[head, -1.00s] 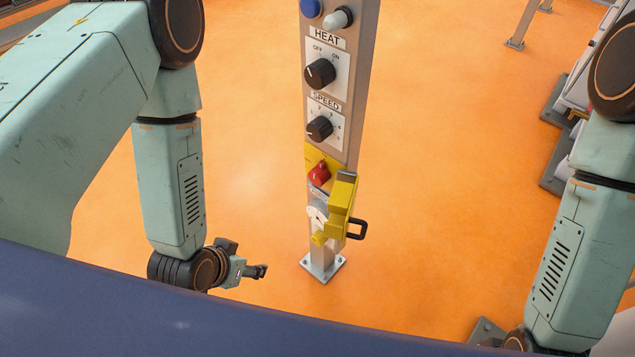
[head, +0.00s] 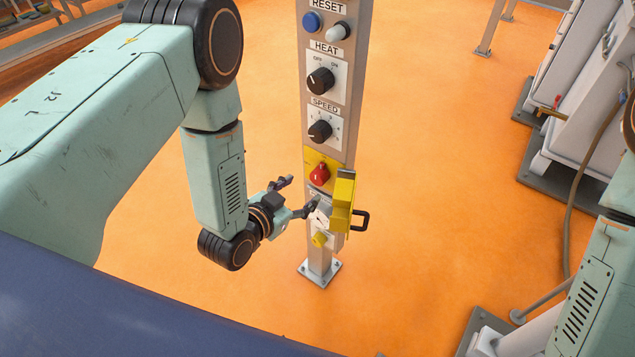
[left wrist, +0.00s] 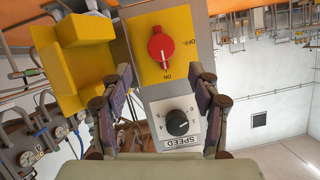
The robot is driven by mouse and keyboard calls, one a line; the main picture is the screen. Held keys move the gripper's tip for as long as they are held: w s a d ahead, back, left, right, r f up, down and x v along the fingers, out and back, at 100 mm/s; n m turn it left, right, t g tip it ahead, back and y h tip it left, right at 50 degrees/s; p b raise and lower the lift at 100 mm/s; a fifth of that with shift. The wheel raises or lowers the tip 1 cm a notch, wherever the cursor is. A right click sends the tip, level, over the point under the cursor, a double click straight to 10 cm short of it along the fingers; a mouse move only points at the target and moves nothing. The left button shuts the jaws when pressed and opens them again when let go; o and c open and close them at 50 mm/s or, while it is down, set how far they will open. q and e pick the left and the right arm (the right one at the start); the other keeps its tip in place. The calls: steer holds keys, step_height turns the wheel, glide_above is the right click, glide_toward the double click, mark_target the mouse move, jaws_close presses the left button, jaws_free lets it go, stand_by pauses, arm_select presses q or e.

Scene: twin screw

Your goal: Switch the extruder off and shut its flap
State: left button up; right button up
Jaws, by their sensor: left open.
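The red rotary switch (head: 319,174) sits on a yellow plate low on the grey control post. In the left wrist view the red switch (left wrist: 160,47) has its white mark towards ON; OFF is printed to the side. The yellow flap (head: 343,200) stands open at the post's right side, with a black handle (head: 361,221); the flap (left wrist: 75,60) fills the left of the wrist view. My left gripper (head: 297,195) is open and empty, just left of the post near switch height. In its wrist view its fingers (left wrist: 160,76) stand either side of the switch's line, apparently short of it.
Above the switch are the SPEED knob (head: 320,131), the HEAT knob (head: 320,81) and a blue button (head: 311,22). A yellow part (head: 319,240) sits below. White machinery (head: 590,110) stands at the right. Orange floor around the post is clear.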

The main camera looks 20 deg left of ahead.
mark_target(316, 180)
arm_select(q)
steer(key=x, duration=0.3)
steer(key=b+x, duration=0.1)
steer(key=x, duration=0.2)
steer(key=shift+w+a+f, duration=0.2)
steer(key=shift+f, duration=0.05)
steer(key=shift+w+d+f, duration=0.2)
steer(key=shift+w+d, duration=0.1)
steer(key=shift+w, duration=0.3)
steer(key=shift+a, duration=0.1)
steer(key=shift+c, duration=0.2)
steer(key=c, duration=1.1)
steer(key=shift+c, duration=0.2)
